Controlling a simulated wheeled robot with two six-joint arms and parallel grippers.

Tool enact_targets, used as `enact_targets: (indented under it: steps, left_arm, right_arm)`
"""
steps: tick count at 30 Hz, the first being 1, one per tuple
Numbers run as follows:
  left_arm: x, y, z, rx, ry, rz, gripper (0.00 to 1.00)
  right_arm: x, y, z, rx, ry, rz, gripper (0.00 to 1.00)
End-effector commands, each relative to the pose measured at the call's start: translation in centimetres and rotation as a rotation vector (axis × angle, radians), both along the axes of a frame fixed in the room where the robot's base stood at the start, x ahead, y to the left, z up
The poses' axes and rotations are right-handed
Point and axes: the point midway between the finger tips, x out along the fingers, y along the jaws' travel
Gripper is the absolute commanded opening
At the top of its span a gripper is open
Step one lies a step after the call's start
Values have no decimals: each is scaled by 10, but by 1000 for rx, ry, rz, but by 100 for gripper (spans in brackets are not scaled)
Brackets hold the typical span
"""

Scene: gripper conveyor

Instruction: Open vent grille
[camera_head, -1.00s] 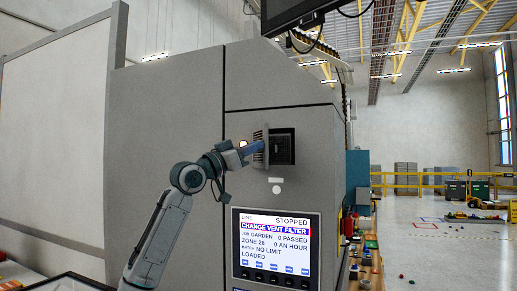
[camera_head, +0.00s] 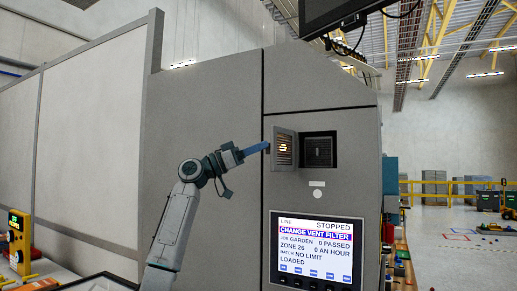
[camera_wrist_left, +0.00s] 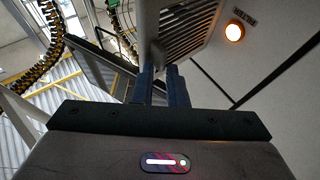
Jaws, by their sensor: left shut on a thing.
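The vent grille (camera_head: 284,149) is a grey slatted panel on the front of the tall grey machine. It stands swung out to the left of a dark square vent opening (camera_head: 319,151), whose inside shows. My left gripper (camera_head: 266,147) is at the grille's outer left edge. In the left wrist view my left gripper (camera_wrist_left: 161,72) has its two blue fingers close together, shut on a small dark part of the grille that they mostly hide. The grille's slats (camera_wrist_left: 190,28) show just beyond the fingers. My right gripper is out of view.
A screen (camera_head: 317,250) below the opening reads "STOPPED" and "CHANGE VENT FILTER". A monitor (camera_head: 335,14) hangs above. A lit orange lamp (camera_wrist_left: 233,32) is on the machine face beside the grille. Open floor lies to the right.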

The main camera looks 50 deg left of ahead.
Motion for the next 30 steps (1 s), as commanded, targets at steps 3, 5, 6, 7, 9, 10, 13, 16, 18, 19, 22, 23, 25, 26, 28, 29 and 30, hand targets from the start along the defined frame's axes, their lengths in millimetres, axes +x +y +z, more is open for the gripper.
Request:
enact_targets:
  steps: [3, 5, 6, 7, 9, 10, 13, 16, 18, 19, 22, 23, 25, 26, 28, 29, 30]
  left_arm:
    - [4, 9, -2, -4, 3, -15, 0]
    - [4, 12, -3, -5, 3, -14, 0]
    - [5, 14, -3, -5, 4, -15, 0]
    - [5, 15, -3, -5, 4, -15, 0]
    - [6, 18, -3, -4, 6, -15, 0]
    - [6, 18, -3, -4, 6, -15, 0]
    - [6, 20, -4, -3, 7, -14, 0]
    - [7, 21, -4, -3, 8, -14, 0]
    - [7, 21, -4, -4, 9, -14, 0]
    - [8, 21, -5, -4, 9, -14, 0]
    - [8, 21, -5, -3, 10, -14, 0]
    - [8, 21, -5, -3, 10, -15, 0]
    - [8, 20, -5, -3, 11, -16, 0]
    - [8, 20, -5, -3, 11, -16, 0]
    - [8, 20, -5, -3, 11, -16, 24]
    - [8, 20, -5, -3, 11, -16, 29]
    - [8, 20, -6, -2, 12, -16, 29]
  right_arm:
    - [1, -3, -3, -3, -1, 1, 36]
    - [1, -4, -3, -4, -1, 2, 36]
    - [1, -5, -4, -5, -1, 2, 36]
    - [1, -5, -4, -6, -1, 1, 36]
    - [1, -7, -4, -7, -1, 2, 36]
    - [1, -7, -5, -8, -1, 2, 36]
    - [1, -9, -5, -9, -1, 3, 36]
    - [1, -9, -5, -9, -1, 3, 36]
    - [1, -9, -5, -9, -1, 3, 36]
    - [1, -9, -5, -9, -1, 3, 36]
    - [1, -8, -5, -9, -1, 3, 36]
    - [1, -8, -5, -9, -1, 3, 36]
    - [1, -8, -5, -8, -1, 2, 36]
    - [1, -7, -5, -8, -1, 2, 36]
    - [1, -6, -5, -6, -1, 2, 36]
    - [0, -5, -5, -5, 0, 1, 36]
    - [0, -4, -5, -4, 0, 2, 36]
